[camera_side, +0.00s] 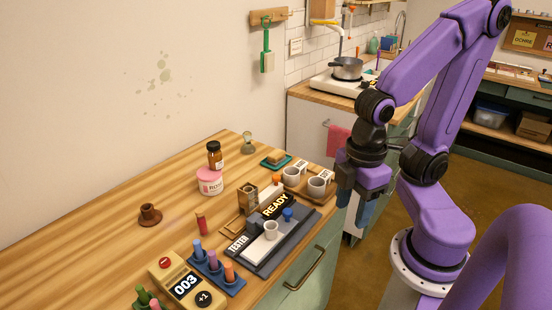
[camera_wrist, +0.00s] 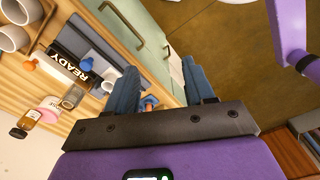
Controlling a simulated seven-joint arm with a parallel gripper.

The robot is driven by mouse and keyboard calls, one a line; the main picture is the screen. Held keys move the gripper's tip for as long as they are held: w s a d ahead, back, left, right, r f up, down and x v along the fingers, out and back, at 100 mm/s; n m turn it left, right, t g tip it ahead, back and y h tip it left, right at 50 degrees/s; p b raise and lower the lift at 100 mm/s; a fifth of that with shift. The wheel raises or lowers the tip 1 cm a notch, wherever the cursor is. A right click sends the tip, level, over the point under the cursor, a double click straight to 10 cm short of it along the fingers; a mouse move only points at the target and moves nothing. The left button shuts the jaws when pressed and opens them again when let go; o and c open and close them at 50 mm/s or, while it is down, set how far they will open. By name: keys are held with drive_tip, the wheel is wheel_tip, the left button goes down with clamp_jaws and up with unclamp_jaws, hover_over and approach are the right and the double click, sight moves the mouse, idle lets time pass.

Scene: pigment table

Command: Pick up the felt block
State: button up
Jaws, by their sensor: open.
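A tan block (camera_side: 276,156), which looks most like the felt block, lies on a small green tray (camera_side: 265,164) at the back of the table. I cannot be sure of its material, and I cannot make it out in the wrist view. My gripper (camera_side: 353,208) hangs off the table's right edge, fingers pointing down, well apart from the block. In the wrist view its two blue fingers (camera_wrist: 160,75) are spread, with nothing held between them.
Two cups (camera_side: 318,186) stand right of the green tray. The dark tester (camera_side: 268,246), a counter box (camera_side: 187,281) and colour sticks (camera_side: 213,260) fill the front. The left tabletop is mostly clear.

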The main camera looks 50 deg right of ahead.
drive_tip(key=shift+w, duration=0.1)
drive_tip(key=w+f+n+t+h, duration=0.1)
drive_tip(key=w+h, duration=0.3)
drive_tip(key=w, duration=0.9)
drive_tip(key=n+g+h, duration=0.1)
drive_tip(key=n+h, duration=0.3)
drive_tip(key=h, duration=0.6)
approach(278, 152)
drive_tip(key=shift+d+f, duration=0.1)
drive_tip(key=shift+d, duration=1.1)
drive_tip(key=shift+f+x, duration=0.15)
drive_tip(key=shift+x, duration=1.9)
drive_tip(key=shift+f+x, duration=0.15)
drive_tip(key=shift+x, duration=1.85)
drive_tip(key=shift+a, duration=0.15)
drive_tip(key=c, duration=0.7)
